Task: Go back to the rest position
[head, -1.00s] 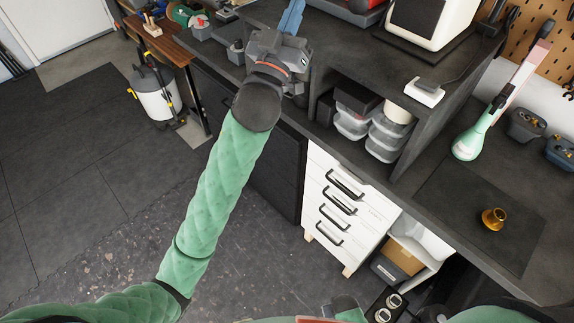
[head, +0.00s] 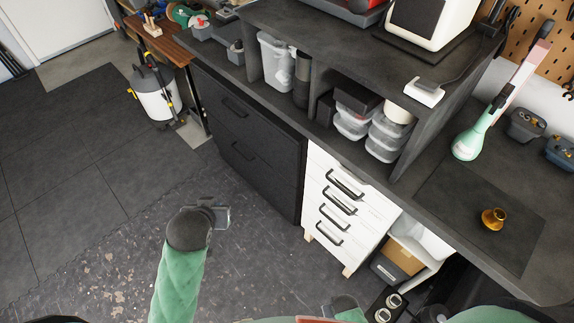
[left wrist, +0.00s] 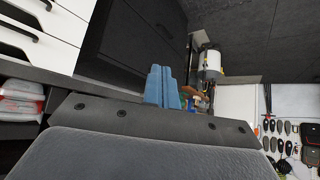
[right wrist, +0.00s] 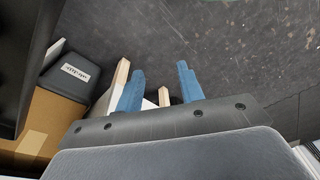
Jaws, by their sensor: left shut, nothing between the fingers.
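In the head view my left arm (head: 180,285) is lowered at the lower left, above the dark floor, and its gripper points away from the camera; the fingers are hidden there. In the left wrist view my left gripper (left wrist: 163,88) has its two blue fingers together with nothing between them. In the right wrist view my right gripper (right wrist: 160,84) has its blue fingers apart and empty, low beside the cabinets. In the head view only bits of my right arm show along the bottom edge.
A black drawer cabinet (head: 245,145) and a white drawer unit (head: 345,205) stand under the workbench (head: 440,190). A brass part (head: 493,219) stands on a dark mat. A cardboard box (right wrist: 45,125) is close to my right gripper. A white sprayer (head: 155,98) stands on the floor. The floor at left is clear.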

